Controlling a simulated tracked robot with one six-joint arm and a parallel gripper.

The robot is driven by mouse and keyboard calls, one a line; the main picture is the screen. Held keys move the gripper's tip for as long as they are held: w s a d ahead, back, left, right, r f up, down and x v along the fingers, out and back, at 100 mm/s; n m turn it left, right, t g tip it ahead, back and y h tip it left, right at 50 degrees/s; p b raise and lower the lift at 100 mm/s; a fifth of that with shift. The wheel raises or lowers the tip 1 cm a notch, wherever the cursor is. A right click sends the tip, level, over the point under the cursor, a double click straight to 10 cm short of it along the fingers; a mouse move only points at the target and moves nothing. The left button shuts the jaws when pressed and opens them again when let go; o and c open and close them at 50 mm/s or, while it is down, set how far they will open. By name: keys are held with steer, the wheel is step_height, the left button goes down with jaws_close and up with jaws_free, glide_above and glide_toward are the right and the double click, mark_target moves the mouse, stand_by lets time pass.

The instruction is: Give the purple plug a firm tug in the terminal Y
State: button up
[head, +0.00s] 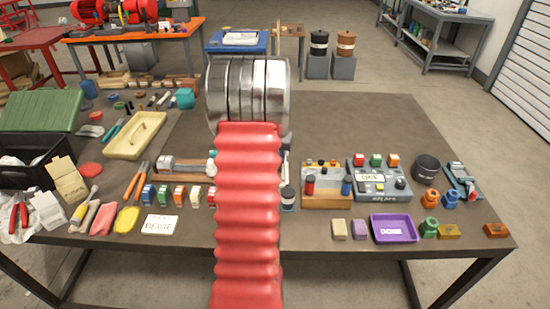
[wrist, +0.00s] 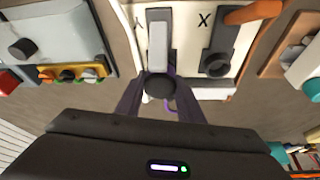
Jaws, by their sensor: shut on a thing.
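In the wrist view, my gripper (wrist: 160,98) is shut, its two dark fingers on either side of the purple plug. Only a little purple (wrist: 171,103) shows between the fingers, beside a dark round end (wrist: 160,87). The plug is at terminal Y (wrist: 158,42), a pale block on a dark base beside the letter Y on a cream panel. How deep the plug sits cannot be told. Terminal X (wrist: 216,58), a dark socket beside the letter X, stands to the right with nothing seen in it. In the head view, my red arm hides the gripper and plug.
A grey control box (wrist: 52,42) stands left of the panel in the wrist view, an orange handle (wrist: 252,13) to its right. In the head view, a purple DONE tray (head: 395,238) and a dark cup (head: 426,169) stand right of my arm. The table's back right is clear.

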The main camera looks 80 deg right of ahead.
stand_by(0.9)
steer(key=o, duration=1.2)
steer(key=shift+c, duration=0.2)
steer(key=shift+r, duration=0.1)
steer(key=v, duration=1.3)
steer(key=shift+a+r, duration=0.15)
steer(key=shift+a, duration=0.05)
